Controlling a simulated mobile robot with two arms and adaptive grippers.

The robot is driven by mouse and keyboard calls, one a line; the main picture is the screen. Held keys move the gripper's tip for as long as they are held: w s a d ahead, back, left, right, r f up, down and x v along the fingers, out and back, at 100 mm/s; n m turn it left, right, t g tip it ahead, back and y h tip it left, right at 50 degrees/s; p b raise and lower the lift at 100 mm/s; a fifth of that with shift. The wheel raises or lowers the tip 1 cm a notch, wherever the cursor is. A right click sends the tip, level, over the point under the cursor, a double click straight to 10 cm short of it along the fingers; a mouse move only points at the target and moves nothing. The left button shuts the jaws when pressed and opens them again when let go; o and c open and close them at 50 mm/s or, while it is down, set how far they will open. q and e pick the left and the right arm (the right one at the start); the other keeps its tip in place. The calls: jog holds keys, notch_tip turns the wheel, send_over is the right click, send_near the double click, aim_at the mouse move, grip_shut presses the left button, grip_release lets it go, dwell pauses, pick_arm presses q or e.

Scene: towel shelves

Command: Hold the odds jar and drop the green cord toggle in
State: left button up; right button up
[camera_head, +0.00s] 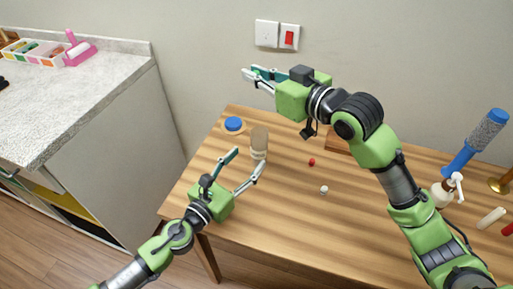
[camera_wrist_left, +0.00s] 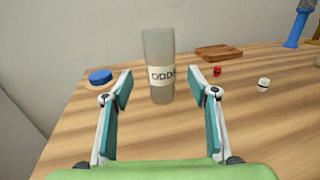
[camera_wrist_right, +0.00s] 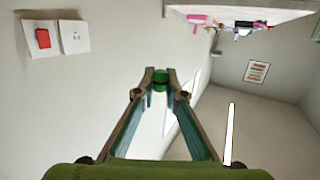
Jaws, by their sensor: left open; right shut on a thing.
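The odds jar (camera_head: 259,142) is a tall translucent jar with a pale "ODDS" label, standing upright on the wooden table. In the left wrist view the jar (camera_wrist_left: 158,62) stands between and just beyond the fingertips. My left gripper (camera_head: 247,164) is open, with its fingers pointing at the jar. The green cord toggle (camera_wrist_right: 161,80) shows between the fingertips of my right gripper (camera_wrist_right: 160,74), which is shut on it. In the head view my right gripper (camera_head: 246,76) is raised at the back, above and behind the jar; the toggle is too small to tell there.
A blue lid (camera_head: 234,124) lies left of the jar. A red bead (camera_head: 312,162) and a white one (camera_head: 324,189) lie to its right. A wooden tray (camera_wrist_left: 218,53) is farther back.

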aim_at(254, 151)
pick_arm(q)
jog(key=x, duration=0.7)
jog(key=shift+s, duration=0.1)
jog(key=c, duration=1.2)
pick_arm(e)
notch_tip(254, 151, down, 11)
jog(key=d, duration=0.2)
jog(key=shift+s+d, duration=0.15)
jog(key=shift+d, duration=0.25)
jog(key=o, duration=0.8)
jog(key=shift+c, duration=0.2)
